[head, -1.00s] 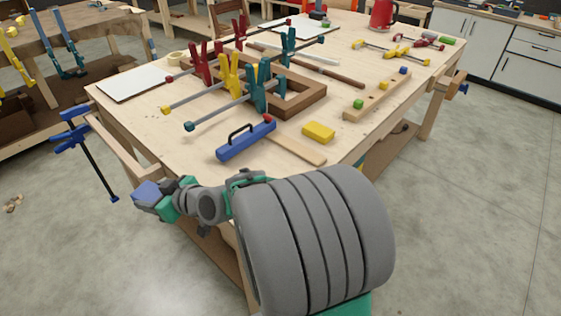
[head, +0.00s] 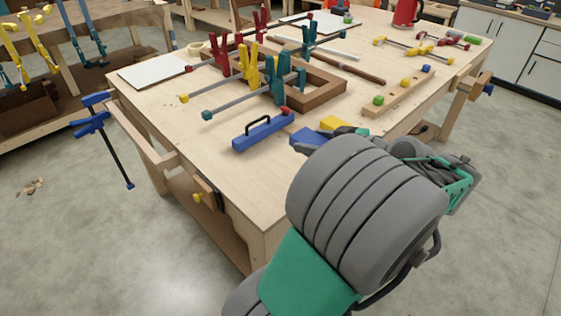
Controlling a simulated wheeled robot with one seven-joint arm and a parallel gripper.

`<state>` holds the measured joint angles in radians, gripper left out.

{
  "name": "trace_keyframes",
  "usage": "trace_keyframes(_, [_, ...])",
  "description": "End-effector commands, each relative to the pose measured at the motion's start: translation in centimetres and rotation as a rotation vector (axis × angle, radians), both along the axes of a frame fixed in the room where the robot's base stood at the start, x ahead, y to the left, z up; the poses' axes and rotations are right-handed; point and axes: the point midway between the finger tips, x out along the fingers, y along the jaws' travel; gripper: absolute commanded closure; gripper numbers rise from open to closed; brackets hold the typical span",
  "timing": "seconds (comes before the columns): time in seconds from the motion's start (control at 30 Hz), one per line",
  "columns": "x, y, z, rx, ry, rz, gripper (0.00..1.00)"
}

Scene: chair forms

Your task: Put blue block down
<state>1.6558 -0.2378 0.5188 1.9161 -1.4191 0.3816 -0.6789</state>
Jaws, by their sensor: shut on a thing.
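The blue block (head: 303,136) shows over the near part of the workbench top, just in front of the yellow block (head: 334,122). My gripper (head: 316,141) is shut on it; only a small part of the gripper shows, because my own arm covers most of it. I cannot tell whether the block touches the bench top or hangs a little above it.
The wooden workbench (head: 240,185) carries a blue tool with a black handle (head: 262,131) left of the block. Bar clamps (head: 277,80) stand on a brown wooden frame (head: 318,97) behind. A strip with coloured cubes (head: 400,94) lies right. Bare bench shows in front.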

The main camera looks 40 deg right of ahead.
Motion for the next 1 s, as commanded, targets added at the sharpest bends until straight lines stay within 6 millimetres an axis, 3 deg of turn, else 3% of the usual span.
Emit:
trace_keyframes(0.23, [7.4, 0.2, -3.2, 0.004, 0.000, 0.009, 0.92])
trace_keyframes(0.4, [10.2, 0.0, -7.0, 0.004, 0.000, 0.004, 0.92])
trace_keyframes(0.63, [12.1, -0.1, -9.3, 0.003, 0.000, 0.003, 0.92])
trace_keyframes(0.8, [11.9, -0.2, -12.0, 0.001, -0.002, 0.000, 0.92])
trace_keyframes(1.0, [11.9, -0.2, -12.1, -0.002, -0.002, 0.000, 0.92])
